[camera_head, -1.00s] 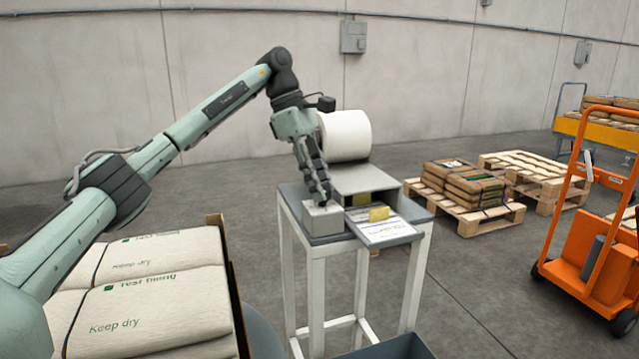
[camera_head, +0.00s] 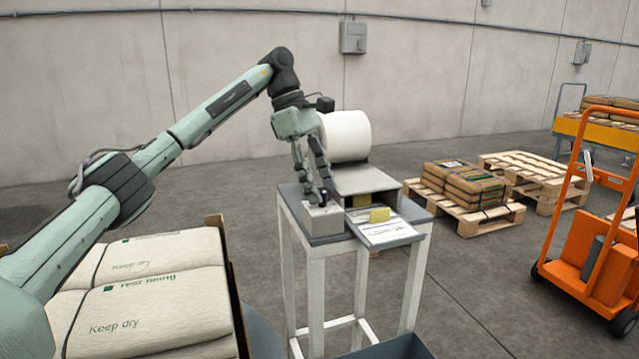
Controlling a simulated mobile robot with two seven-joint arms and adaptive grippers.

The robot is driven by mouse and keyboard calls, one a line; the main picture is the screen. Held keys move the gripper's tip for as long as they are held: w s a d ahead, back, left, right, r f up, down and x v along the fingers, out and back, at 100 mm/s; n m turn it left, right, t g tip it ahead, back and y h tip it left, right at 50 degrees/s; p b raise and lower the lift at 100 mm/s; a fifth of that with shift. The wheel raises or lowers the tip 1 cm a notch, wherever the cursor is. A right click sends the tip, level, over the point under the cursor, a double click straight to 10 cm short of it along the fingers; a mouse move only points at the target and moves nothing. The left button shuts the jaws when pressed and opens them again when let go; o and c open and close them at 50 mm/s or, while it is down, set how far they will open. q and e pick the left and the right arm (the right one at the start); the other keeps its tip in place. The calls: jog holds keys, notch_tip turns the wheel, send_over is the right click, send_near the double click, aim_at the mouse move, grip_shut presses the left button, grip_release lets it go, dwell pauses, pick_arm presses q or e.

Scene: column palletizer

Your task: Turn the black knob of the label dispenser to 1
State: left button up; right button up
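The label dispenser (camera_head: 366,179) stands on a small table with a white label roll at its back and a printed label on its front tray. A small grey box (camera_head: 323,222) sits at its left side. My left gripper (camera_head: 318,197) points down at the top of this box, its two fingers spread apart. The black knob cannot be made out; the fingertips cover the top of the box, and its setting cannot be read. I cannot tell whether the fingertips touch anything. My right gripper is not in view.
The white-legged table (camera_head: 311,259) carries the dispenser. Stacked white sacks (camera_head: 150,300) lie at the lower left. A blue-grey bin (camera_head: 395,347) is at the bottom edge. Pallets with brown sacks (camera_head: 462,183) and an orange hand truck (camera_head: 590,240) stand to the right on open floor.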

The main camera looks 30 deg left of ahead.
pick_arm(q)
jog(key=v, duration=1.2)
jog(key=shift+f, duration=0.1)
dwell(0.4)
